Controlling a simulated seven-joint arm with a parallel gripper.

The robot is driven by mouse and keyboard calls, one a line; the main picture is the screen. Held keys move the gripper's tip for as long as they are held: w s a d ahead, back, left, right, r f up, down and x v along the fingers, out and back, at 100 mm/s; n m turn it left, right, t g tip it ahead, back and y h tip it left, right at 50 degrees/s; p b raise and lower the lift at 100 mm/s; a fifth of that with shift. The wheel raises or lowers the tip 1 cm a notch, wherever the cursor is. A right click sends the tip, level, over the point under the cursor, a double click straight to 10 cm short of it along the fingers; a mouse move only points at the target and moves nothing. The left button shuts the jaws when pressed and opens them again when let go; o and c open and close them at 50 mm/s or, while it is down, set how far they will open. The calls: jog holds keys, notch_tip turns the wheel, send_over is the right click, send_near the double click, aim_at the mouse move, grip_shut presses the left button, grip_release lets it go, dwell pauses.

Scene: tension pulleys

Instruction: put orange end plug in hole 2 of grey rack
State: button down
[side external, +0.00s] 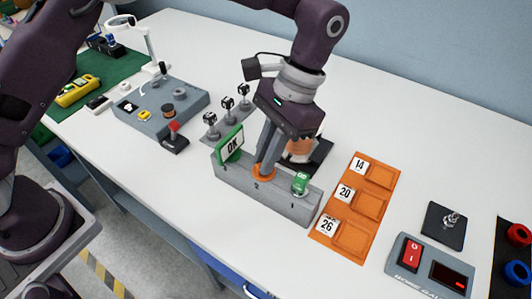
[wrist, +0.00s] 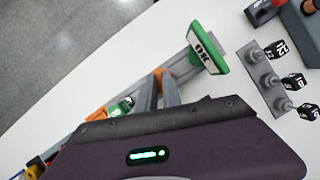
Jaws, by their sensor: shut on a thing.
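The grey rack (side external: 235,182) stands on the white table with its holes in a row, marked 2 in the middle and 1 at the right. My gripper (side external: 264,168) points down over the middle of the rack, shut on the orange end plug (side external: 263,172). The plug is at hole 2, low against the rack's top; how deep it sits cannot be told. In the wrist view the fingers (wrist: 165,98) hide most of the plug (wrist: 158,75).
A green OK sign (side external: 231,144) stands at the rack's left end, close to my gripper. A green plug (side external: 300,182) is at hole 1. An orange tray (side external: 378,178) with numbered compartments lies to the right. Grey pegs with dark number cubes (side external: 228,104) stand behind.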

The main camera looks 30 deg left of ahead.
jog(key=c, duration=1.4)
grip_release()
jog(key=shift+c, duration=0.2)
jog(key=v, duration=0.7)
jog(key=s+a+r+n+t+h, duration=0.25)
jog(key=s+a+r+t, duration=0.4)
jog(key=a+r, duration=0.75)
jog(key=s+a+f+n+t, duration=0.1)
jog(key=s+a+f, duration=0.2)
jog(key=s, duration=0.3)
jog(key=s+a+f+n+t, duration=0.1)
jog(key=s+a+f+t, duration=0.1)
jog(key=s, duration=0.5)
jog(key=a+f, duration=0.1)
jog(key=a, duration=0.1)
jog(key=shift+a+y, duration=0.35)
